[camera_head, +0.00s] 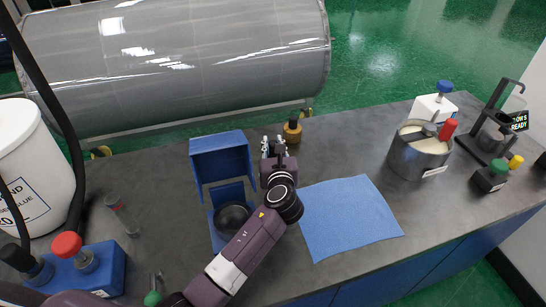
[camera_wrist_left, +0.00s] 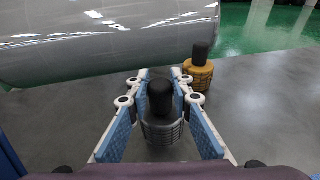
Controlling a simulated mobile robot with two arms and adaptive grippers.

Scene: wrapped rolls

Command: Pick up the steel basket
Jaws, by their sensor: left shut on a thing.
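The steel basket (camera_wrist_left: 163,132) is a small grey ribbed cylinder with a black knob on top. In the left wrist view it stands upright between the two blue-padded fingers of my left gripper (camera_wrist_left: 160,118). In the head view my left gripper (camera_head: 277,148) reaches over the table behind the blue cloth, shut on the basket, which it mostly hides there. I cannot tell whether the basket's base touches the table. My right gripper is not in view.
A similar brass-coloured piece (camera_head: 292,131) with a black knob stands just behind the gripper. An open blue box (camera_head: 222,158) is to its left, a blue cloth (camera_head: 350,215) to the front right. A steel pot (camera_head: 412,158) stands farther right. A large grey cylinder (camera_head: 180,60) lies behind the table.

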